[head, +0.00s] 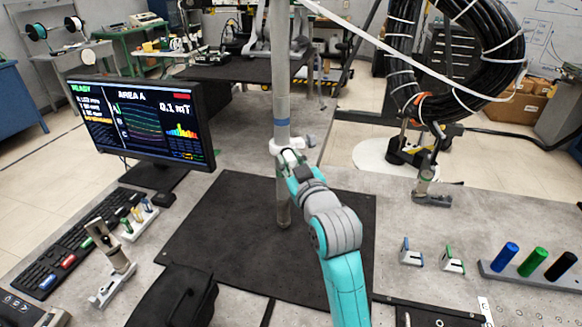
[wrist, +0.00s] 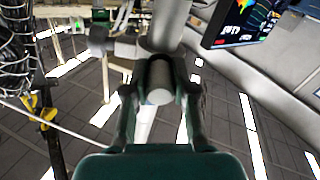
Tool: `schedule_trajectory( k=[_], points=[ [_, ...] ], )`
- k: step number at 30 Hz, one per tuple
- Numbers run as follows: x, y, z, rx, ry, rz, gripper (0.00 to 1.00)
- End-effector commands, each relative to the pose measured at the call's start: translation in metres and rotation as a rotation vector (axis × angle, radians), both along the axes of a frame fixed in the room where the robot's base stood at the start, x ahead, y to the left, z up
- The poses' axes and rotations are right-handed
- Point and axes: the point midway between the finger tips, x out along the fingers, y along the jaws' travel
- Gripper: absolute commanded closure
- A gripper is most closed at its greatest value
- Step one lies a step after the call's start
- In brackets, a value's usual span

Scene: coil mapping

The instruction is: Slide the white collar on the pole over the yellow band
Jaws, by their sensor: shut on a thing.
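The grey pole (head: 281,70) stands upright over the black mat in the head view. The white collar (head: 279,147) is around the pole just below a blue band (head: 281,122), with a small knob sticking out to the right. My gripper (head: 288,160) is at the collar, on the near side of the pole. In the wrist view my gripper (wrist: 160,75) is shut on a grey cylindrical part with a pale end (wrist: 159,96), which looks like the collar's handle. The pole (wrist: 166,25) rises behind it. I see no yellow band on the pole.
A monitor (head: 146,122) stands left of the pole. A thick black cable coil (head: 462,55) hangs at the upper right, and a white cable (head: 400,60) runs across. Blue, green and black cylinders (head: 533,263) stand at the right. The black mat (head: 225,230) is mostly clear.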

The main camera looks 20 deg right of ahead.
Motion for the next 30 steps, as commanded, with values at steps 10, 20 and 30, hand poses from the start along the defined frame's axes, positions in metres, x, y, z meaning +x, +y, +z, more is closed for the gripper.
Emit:
schedule_trajectory(
  k=[10,20,30],
  points=[
    [0.0,0.0,-0.001,0.0,0.0,0.0,0.49],
    [-0.008,0.0,-0.002,0.0,0.001,0.0,0.49],
    [-0.07,-0.002,-0.002,0.0,0.002,-0.001,0.49]
  ],
)
